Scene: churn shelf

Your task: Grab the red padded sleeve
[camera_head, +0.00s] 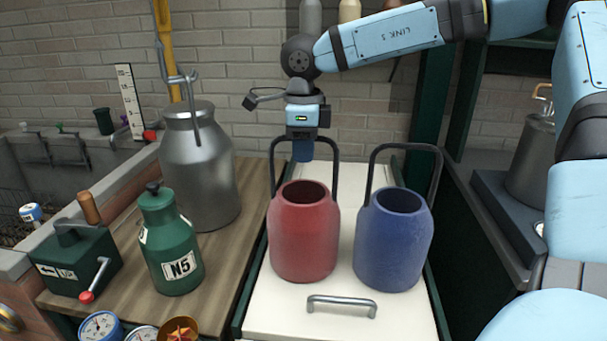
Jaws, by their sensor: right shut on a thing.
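The red padded sleeve (304,233) stands upright on a cream board in the middle of the camera_head view, open at the top, with a dark arched handle rising above it. My right gripper (303,151) points down at the top of this arch and is shut on the handle. Its fingertips are small and partly hidden by the gripper body. The sleeve's base appears to rest on the board. My left gripper is not in view.
A blue padded sleeve (394,240) with a similar handle stands close on the right. A metal handle (341,305) lies in front. On the left are a grey metal can (200,165), a green can (170,242) and a green crank box (76,261). A brick wall stands behind.

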